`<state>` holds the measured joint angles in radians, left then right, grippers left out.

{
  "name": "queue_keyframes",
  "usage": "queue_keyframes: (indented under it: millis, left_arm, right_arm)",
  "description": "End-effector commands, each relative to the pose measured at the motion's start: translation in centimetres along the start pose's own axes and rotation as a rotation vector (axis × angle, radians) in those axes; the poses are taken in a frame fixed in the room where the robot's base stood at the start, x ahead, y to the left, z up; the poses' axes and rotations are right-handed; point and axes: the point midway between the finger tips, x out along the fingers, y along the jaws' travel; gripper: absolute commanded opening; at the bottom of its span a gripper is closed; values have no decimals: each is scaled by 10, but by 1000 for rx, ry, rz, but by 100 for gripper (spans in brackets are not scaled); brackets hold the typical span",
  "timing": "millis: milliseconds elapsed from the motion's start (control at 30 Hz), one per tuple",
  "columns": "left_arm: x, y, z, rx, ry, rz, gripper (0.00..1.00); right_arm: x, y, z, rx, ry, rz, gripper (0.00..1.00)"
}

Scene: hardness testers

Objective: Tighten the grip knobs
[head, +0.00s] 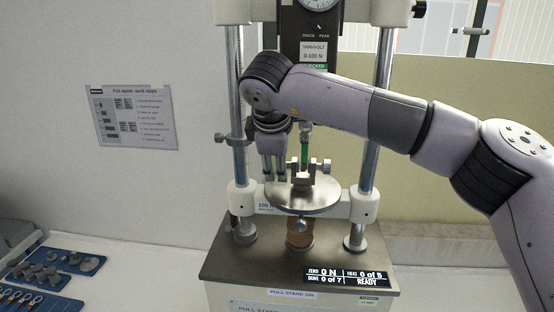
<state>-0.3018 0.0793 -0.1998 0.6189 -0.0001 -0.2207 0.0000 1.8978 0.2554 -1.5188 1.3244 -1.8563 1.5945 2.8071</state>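The pull stand (232,264) stands on the bench with a round steel plate (325,198) at its middle. A lower grip (302,184) sits on the plate, with a grip knob (326,166) on its right side. A narrow green piece (304,153) stands upright above the lower grip. My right gripper (274,178) points down just left of the lower grip, its fingers close together. Whether they touch or hold a left-side knob is hidden. My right wrist covers part of the area left of the upper grip. My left gripper is out of view.
Two steel columns (237,100) flank the grip, with a force gauge (313,50) above. The display (346,276) reads 0 N and READY. Blue trays (62,272) with small parts lie at the lower left. A steps sheet (131,117) hangs on the wall.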

Motion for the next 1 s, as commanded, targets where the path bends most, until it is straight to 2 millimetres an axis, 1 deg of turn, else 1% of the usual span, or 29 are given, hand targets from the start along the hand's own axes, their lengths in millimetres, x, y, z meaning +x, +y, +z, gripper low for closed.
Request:
queue_keyframes:
  millis: [67,567,733,1000]
  left_arm:
    - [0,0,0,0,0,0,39]
    - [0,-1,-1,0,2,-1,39]
    - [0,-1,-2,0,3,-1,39]
    - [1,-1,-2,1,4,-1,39]
  right_arm:
    - [0,0,0,0,0,0,34]
    - [0,0,0,0,0,0,1]
    - [0,1,0,1,-1,-15,0]
    - [0,2,0,1,-1,-117,0]
